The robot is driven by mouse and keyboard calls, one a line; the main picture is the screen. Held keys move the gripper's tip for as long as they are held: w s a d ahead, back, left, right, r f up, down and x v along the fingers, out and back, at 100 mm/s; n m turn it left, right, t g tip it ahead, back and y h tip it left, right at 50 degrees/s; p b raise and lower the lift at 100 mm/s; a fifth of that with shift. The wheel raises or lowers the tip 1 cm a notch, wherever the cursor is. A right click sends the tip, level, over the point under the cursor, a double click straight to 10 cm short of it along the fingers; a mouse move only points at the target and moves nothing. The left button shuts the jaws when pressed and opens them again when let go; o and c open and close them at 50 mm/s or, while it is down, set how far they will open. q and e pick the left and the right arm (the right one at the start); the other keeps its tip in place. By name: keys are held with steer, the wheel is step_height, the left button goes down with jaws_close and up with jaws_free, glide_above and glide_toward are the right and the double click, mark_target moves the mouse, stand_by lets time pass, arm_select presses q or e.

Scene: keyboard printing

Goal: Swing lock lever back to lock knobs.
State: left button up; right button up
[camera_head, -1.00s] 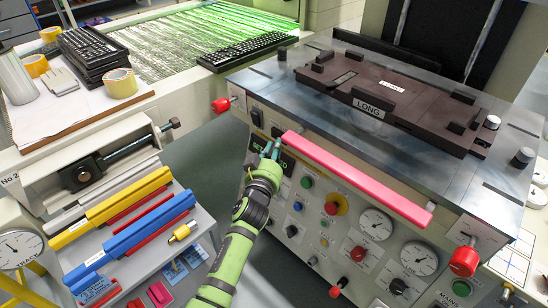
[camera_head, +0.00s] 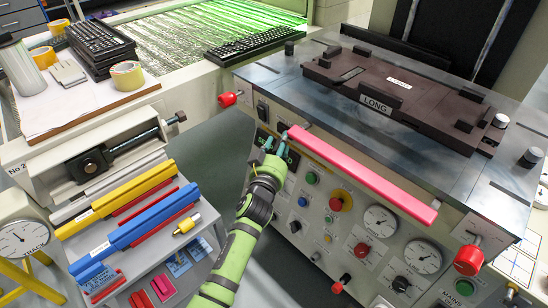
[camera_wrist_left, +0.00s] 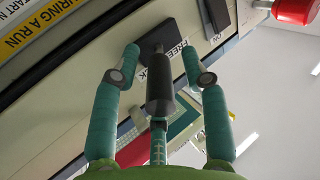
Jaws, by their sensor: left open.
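The lock lever (camera_wrist_left: 160,85) is a dark grey handle on a black base plate (camera_wrist_left: 155,38), between my left gripper's two fingers in the left wrist view. Labels reading FREE and, partly hidden, LOCK flank it. My left gripper (camera_head: 275,148) is open at the upper left of the machine's front panel, just below the left end of the pink bar. The fingers stand either side of the lever with gaps showing. In the head view the lever is mostly hidden by the gripper. Red knobs sit at the panel's left (camera_head: 227,99) and right (camera_head: 468,260). My right gripper is out of view.
The long pink bar (camera_head: 365,176) runs along the machine's front edge, close to my gripper. Gauges (camera_head: 380,221) and buttons fill the panel below. A shelf unit with yellow and blue bars (camera_head: 150,222) stands left of my arm. Open floor lies between.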

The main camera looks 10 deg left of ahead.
arm_select(q)
steer(key=s+a, duration=0.1)
steer(key=s, duration=1)
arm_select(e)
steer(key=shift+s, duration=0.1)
arm_select(q)
steer(key=shift+a, duration=0.1)
